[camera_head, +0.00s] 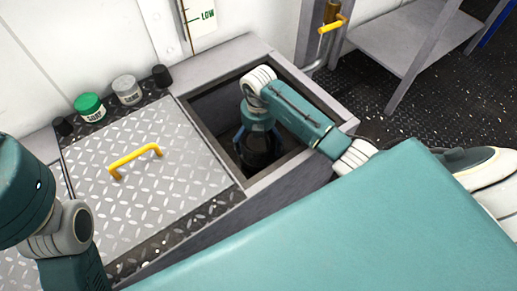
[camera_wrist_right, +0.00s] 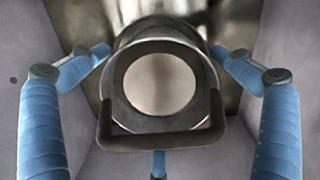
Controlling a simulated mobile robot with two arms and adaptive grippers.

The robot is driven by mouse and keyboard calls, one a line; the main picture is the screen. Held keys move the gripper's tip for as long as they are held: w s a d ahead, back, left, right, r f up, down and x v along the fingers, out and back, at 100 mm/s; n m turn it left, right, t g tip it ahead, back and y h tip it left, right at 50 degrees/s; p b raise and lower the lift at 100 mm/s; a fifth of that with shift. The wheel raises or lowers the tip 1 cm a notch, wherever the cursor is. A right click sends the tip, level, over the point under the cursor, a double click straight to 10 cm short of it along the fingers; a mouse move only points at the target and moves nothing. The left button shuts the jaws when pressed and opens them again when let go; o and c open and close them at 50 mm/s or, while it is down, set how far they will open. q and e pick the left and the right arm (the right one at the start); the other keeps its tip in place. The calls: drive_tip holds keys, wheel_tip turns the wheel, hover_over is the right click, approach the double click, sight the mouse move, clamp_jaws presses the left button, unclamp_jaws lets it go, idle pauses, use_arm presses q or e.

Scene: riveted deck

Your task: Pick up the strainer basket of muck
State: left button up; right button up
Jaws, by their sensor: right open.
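The strainer basket (camera_wrist_right: 205,75) is a dark round metal vessel with a dark squared handle (camera_wrist_right: 160,142) on its near side in the right wrist view. A smooth pale disc shows inside its rim; I cannot tell whether that is muck. In the head view a dark rounded shape (camera_head: 260,152), which looks like the basket, sits down in the open well. My right gripper (camera_head: 257,137) reaches down into the well above it. Its blue fingers (camera_wrist_right: 155,100) are spread open around the basket, with nothing gripped. My left arm shows at the left edge, but its gripper is out of view.
The well's raised grey rim (camera_head: 213,158) surrounds my right gripper closely. A diamond-plate hatch cover (camera_head: 130,195) with a yellow handle (camera_head: 135,160) lies to the left. A green-lidded jar (camera_head: 90,107) and a grey-lidded jar (camera_head: 127,90) stand behind it. A grey shelf (camera_head: 405,38) stands at upper right.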

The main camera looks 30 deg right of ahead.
drive_tip(key=shift+f, duration=0.1)
drive_tip(key=c, duration=1.2)
drive_tip(key=shift+c, duration=0.8)
